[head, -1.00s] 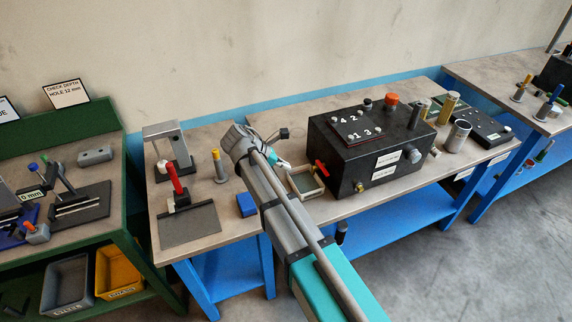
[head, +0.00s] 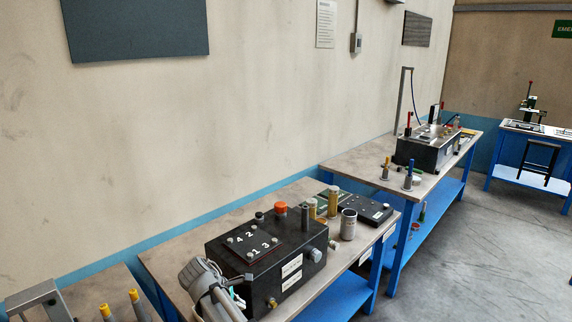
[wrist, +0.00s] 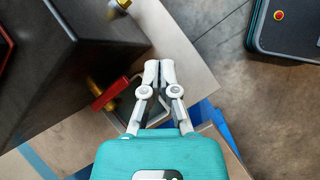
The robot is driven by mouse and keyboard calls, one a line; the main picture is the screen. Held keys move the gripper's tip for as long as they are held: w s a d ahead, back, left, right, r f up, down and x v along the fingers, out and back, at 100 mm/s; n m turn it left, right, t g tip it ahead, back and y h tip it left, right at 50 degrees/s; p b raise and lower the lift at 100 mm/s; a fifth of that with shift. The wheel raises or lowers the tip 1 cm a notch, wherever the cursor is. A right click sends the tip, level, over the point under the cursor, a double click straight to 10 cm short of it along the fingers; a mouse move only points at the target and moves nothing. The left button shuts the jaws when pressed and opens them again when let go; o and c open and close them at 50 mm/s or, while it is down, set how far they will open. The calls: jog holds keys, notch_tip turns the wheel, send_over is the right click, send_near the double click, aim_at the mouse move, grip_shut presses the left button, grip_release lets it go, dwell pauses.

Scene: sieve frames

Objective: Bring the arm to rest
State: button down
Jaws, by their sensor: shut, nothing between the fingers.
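My gripper (wrist: 159,72) shows in the wrist view with its two pale fingers together and nothing between them. It is over the table edge, beside the black box. In the head view my grey arm is at the bottom, in front of the black box (head: 292,263), and it hides most of the gripper. The black box has a numbered panel (head: 252,245) on top. In the wrist view the box's dark side (wrist: 70,60) fills the left, with a red lever (wrist: 108,95) and a brass fitting (wrist: 122,5) near the fingers.
A steel cup (head: 348,225) and yellow-topped cylinder (head: 333,202) stand right of the box. A second blue table (head: 345,165) holds another black box (head: 425,150). Open floor (head: 465,250) lies to the right. A dark, teal-edged thing (wrist: 290,25) is at the wrist view's upper right.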

jog(key=s+d+f+m+g+y, duration=0.1)
jog(key=s+d+m+y, duration=0.2)
jog(key=d+m, duration=0.6)
jog(key=s+d+f+m+g+y, duration=0.2)
jog(key=s+d+m, duration=0.3)
jog(key=d, duration=1.6)
jog(key=shift+d+m+y, duration=0.2)
jog(key=shift+m+y, duration=0.2)
jog(key=shift+m, duration=2.3)
jog(key=shift+a, duration=0.1)
